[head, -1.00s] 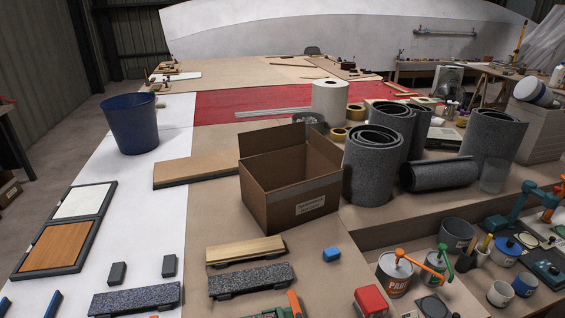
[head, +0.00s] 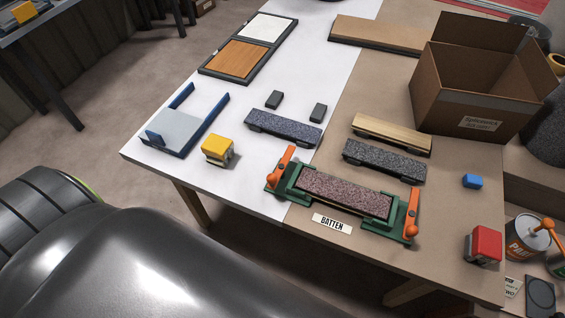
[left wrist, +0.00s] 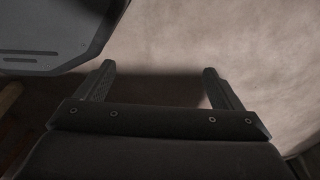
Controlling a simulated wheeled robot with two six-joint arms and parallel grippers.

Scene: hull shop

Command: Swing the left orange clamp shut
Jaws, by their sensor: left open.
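In the head view the left orange clamp (head: 282,163) stands at the left end of a green fixture (head: 279,188) near the table's front edge. Its orange arm slants up and back, beside the end of a reddish speckled block (head: 345,193) and not across it. The right orange clamp (head: 412,213) is at the fixture's other end, also off to the side of the block. My left gripper (left wrist: 158,70) is open and empty in the left wrist view, over bare floor, away from the fixture. My right gripper is not in view.

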